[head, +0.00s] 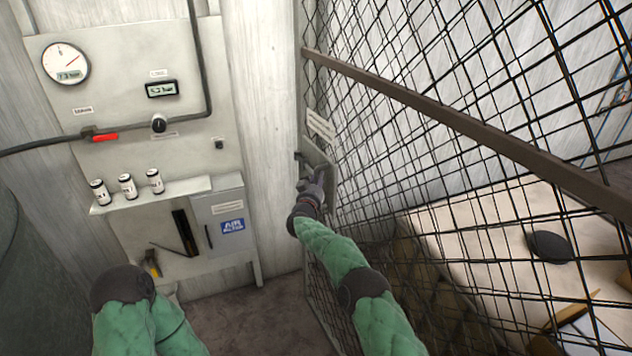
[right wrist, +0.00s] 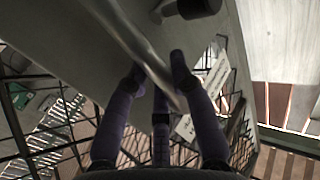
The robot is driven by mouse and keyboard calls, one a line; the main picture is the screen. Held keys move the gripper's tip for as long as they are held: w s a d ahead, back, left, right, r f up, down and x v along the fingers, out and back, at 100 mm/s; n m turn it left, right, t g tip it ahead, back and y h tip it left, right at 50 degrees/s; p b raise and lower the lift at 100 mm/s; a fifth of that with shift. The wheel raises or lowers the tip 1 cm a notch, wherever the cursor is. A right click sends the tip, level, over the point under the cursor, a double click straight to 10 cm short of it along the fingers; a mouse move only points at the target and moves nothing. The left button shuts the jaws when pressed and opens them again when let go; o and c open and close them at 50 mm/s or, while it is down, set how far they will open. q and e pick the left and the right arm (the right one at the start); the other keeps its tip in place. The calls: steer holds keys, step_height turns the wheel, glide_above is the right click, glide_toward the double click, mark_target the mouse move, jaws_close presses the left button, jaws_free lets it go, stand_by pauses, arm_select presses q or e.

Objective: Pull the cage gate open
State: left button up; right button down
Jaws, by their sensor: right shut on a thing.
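The cage gate (head: 450,140) is a dark wire-mesh panel with a brown rail (head: 440,115) across it, filling the right half of the head view. A grey plate with a metal handle is at its left edge, beside the wall post. My right gripper (head: 312,190) is at this plate, shut on the handle. In the right wrist view, the gripper's fingers (right wrist: 157,70) close around the slanted metal handle (right wrist: 142,50). The plate behind it is tilted across the picture.
On the left wall are a round gauge (head: 66,63), a small display (head: 161,89), a red valve lever (head: 105,137), a shelf with small canisters (head: 128,186) and a grey box (head: 222,220). Behind the mesh, a dark round object (head: 548,247) lies on a pale surface.

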steer(key=shift+f, duration=0.25)
steer(key=c, duration=1.3)
jaws_free()
steer(key=shift+d, duration=0.1)
steer(key=shift+o, duration=1.3)
steer(key=shift+s+d+r, duration=0.1)
steer(key=shift+s+r, duration=0.05)
steer(key=v, duration=1.2)
